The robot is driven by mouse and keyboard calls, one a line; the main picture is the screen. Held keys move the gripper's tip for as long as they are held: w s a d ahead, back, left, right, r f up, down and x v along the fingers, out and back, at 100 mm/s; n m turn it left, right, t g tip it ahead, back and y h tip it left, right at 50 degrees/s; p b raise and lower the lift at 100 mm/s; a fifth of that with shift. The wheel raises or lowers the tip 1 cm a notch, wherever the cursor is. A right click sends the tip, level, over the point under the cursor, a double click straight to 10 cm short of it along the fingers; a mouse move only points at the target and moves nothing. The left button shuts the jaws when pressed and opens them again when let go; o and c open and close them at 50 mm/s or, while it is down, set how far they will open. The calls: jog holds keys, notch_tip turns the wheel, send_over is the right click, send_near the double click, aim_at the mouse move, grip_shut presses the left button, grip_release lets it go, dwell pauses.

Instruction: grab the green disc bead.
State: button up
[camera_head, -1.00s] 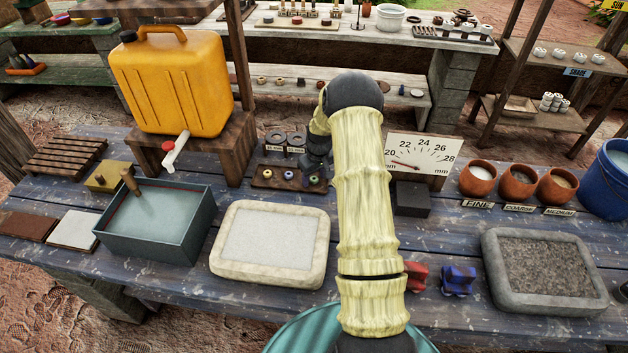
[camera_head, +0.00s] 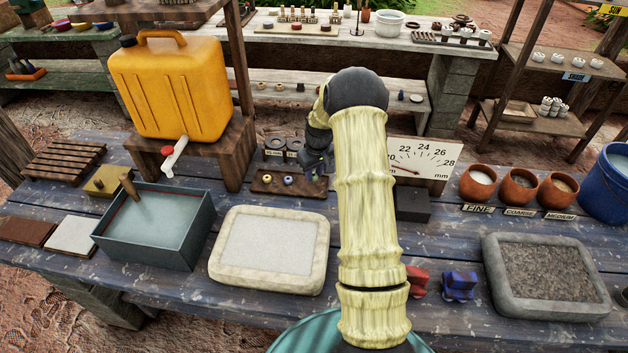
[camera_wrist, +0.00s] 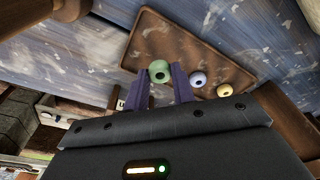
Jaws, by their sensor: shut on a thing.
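In the head view my gripper (camera_head: 314,172) is small and partly hidden by my arm, over the right end of the wooden bead tray (camera_head: 262,187); the green bead cannot be made out there. The tray also shows in the wrist view (camera_wrist: 212,62). A blue-violet bead (camera_head: 288,180) and a yellow bead (camera_head: 267,178) stay on the tray; both show in the wrist view, blue-violet (camera_wrist: 198,79) and yellow (camera_wrist: 224,90).
A yellow jerrycan (camera_head: 170,85) on a wooden stand (camera_head: 225,155) is left of the tray. A dial gauge (camera_head: 425,158) and dark block (camera_head: 412,203) are to the right. A pale stone-rimmed slab (camera_head: 225,255) and a water basin (camera_head: 150,245) lie nearer.

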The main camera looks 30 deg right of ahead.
notch_tip(320, 180, up, 14)
jog(key=b, duration=0.1)
jog(key=shift+a, duration=0.1)
dwell(0.5)
